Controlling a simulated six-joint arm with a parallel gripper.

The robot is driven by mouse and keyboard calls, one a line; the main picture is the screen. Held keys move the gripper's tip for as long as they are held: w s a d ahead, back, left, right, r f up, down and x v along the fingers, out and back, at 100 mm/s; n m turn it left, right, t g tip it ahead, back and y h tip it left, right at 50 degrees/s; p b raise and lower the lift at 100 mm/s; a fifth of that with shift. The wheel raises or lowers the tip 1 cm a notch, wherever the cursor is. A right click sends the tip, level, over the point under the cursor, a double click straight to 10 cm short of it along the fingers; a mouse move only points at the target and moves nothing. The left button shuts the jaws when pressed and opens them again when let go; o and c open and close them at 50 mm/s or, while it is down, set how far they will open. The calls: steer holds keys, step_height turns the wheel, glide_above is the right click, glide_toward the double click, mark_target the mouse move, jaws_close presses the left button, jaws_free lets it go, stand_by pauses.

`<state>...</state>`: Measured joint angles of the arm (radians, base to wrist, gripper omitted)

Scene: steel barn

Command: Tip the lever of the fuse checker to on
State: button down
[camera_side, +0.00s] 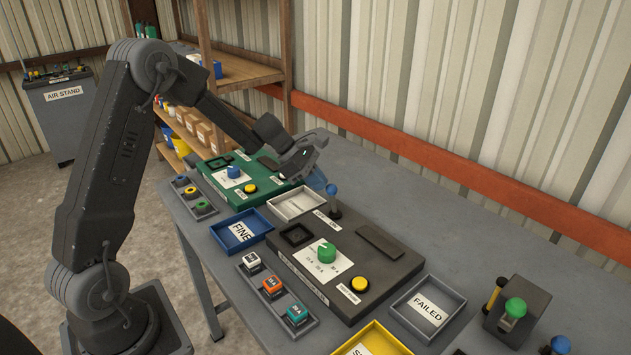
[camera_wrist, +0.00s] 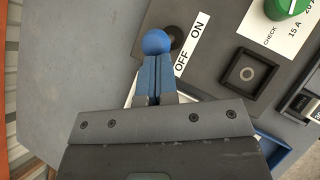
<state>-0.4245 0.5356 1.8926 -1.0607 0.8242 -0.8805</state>
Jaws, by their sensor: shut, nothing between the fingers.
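The fuse checker (camera_side: 390,271) is a dark grey box on the bench with a green knob, a yellow button and a lever. The lever's blue ball (camera_side: 331,189) stands at its back left corner; the ball also shows in the wrist view (camera_wrist: 156,42), beside a white OFF/ON label (camera_wrist: 190,45). Which way the lever leans is hard to tell. My gripper (camera_side: 318,181) is shut and empty, just left of the lever in the side view. In the wrist view its blue fingertips (camera_wrist: 155,62) come right up to the ball; whether they touch is unclear.
A white tray (camera_side: 295,204), blue FINE tray (camera_side: 241,231), grey FAILED tray (camera_side: 428,308) and yellow tray (camera_side: 374,342) surround the checker. A rack of colored fuses (camera_side: 273,286) lies in front. Bench behind the checker is clear.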

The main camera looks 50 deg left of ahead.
steer(key=shift+d+r+m+y, duration=0.25)
steer(key=shift+d+y, duration=0.55)
steer(key=shift+d, duration=0.5)
steer(key=shift+d+r+m+y, duration=0.15)
steer(key=shift+d+r+y, duration=0.1)
steer(key=shift+d+y, duration=0.8)
steer(key=shift+d+h, duration=0.25)
steer(key=shift+d, duration=0.1)
steer(key=shift+r, duration=0.1)
